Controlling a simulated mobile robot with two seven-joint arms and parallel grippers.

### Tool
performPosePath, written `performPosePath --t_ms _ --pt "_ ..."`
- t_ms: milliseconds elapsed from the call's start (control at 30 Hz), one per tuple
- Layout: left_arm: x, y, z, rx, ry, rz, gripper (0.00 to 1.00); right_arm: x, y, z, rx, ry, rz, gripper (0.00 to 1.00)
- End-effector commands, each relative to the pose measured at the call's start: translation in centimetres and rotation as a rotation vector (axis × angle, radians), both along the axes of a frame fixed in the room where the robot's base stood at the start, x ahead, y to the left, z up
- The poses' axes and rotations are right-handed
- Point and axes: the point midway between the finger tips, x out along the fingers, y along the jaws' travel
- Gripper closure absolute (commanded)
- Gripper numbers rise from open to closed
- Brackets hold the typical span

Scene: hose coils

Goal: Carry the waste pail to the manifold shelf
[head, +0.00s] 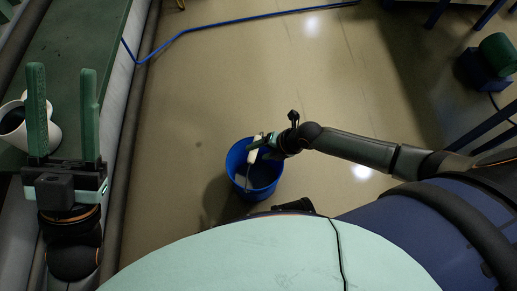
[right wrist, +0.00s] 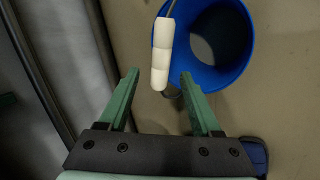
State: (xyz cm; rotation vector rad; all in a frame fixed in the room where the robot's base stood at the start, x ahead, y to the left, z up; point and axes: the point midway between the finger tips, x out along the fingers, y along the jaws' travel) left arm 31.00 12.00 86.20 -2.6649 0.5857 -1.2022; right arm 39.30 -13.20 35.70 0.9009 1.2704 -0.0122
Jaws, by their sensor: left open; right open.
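The waste pail is a blue bucket (head: 232,166) standing on the floor near the middle of the head view. It has a wire bail with a white grip (right wrist: 162,55). My right gripper (head: 261,142) is at the pail's upper rim. In the right wrist view its green fingers (right wrist: 159,75) are open, and the white grip lies ahead of and between their tips, not clamped. The blue pail wall (right wrist: 237,76) shows behind the grip. My left gripper (head: 62,69) is open and empty over the green bench. I cannot identify the manifold shelf.
A green bench top (head: 80,40) runs along the left, with a white mug-like container (head: 41,133) on it. A blue hose (head: 225,24) lies across the floor at the back. A blue and green machine (head: 484,68) stands at the right. The floor between is clear.

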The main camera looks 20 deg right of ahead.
Motion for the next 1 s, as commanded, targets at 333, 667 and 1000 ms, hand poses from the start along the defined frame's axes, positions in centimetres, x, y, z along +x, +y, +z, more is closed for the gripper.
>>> performPosePath --t_ms 333,667,1000 --pt "-0.1 0.2 1.4 -0.007 -0.005 0.000 0.50 -0.5 -0.7 1.3 -0.001 0.000 0.001 0.35" --pt "-0.2 0.2 2.5 0.003 -0.019 0.006 0.50 -0.9 -1.3 2.4 -0.001 0.000 -0.001 0.35" --pt "-0.2 0.3 3.6 0.009 -0.030 0.019 0.50 -1.4 -1.9 3.5 0.000 0.000 -0.001 0.35"
